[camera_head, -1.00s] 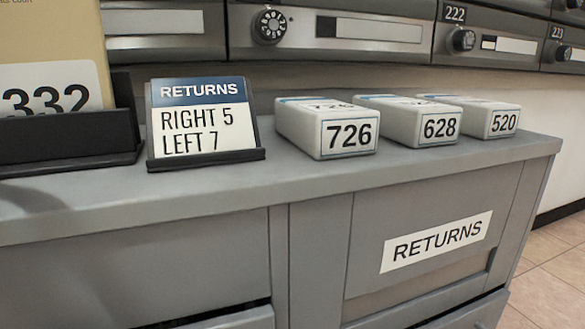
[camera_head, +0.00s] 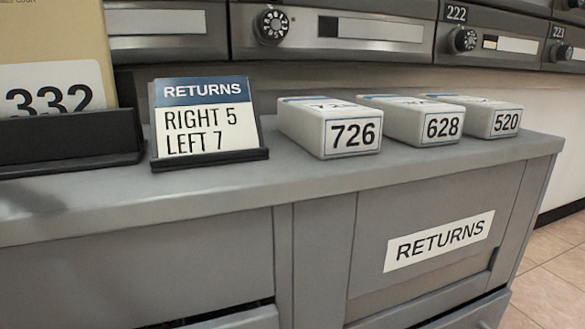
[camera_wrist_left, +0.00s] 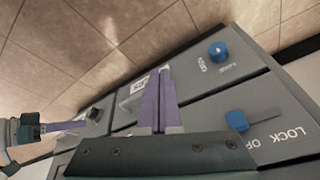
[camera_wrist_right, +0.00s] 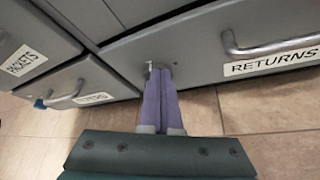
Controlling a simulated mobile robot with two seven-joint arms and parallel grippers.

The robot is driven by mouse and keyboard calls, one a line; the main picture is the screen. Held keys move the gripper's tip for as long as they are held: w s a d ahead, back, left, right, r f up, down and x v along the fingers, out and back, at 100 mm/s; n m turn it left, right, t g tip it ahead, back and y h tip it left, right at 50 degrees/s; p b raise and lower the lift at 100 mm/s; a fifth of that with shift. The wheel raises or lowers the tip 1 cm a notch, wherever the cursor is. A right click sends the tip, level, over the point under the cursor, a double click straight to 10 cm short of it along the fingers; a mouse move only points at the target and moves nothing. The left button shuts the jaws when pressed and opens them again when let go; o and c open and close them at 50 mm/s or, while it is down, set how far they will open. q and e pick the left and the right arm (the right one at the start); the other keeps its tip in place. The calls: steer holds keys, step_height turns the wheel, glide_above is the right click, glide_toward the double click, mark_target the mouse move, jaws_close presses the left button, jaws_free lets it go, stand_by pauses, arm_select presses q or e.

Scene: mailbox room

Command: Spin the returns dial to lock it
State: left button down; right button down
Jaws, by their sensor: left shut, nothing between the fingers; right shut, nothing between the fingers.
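A dial (camera_head: 272,26) with a white-marked ring sits on a grey mailbox front at the top of the head view. A card (camera_head: 206,122) headed RETURNS reads RIGHT 5, LEFT 7. No dial in view is plainly labelled returns. My left gripper (camera_wrist_left: 165,72) is shut and empty in the left wrist view, pointing at a grey cabinet face with a blue knob (camera_wrist_left: 218,50) and a blue lever (camera_wrist_left: 237,121) beside LOCK lettering. My right gripper (camera_wrist_right: 158,68) is shut and empty, its tips close to the cabinet front; contact is unclear. Neither gripper shows in the head view.
White boxes 726 (camera_head: 340,135), 628 (camera_head: 430,127) and 520 (camera_head: 497,122) stand on the grey counter (camera_head: 300,182). A 332 package (camera_head: 60,60) stands left. A RETURNS drawer (camera_wrist_right: 205,60) has a metal handle (camera_wrist_right: 265,48). Tiled floor (camera_head: 545,290) is clear at right.

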steer(key=s, duration=0.1)
steer(key=s+d, duration=0.1)
steer(key=s, duration=0.1)
steer(key=s+d, duration=0.1)
steer(key=s, duration=0.1)
steer(key=shift+s, duration=0.15)
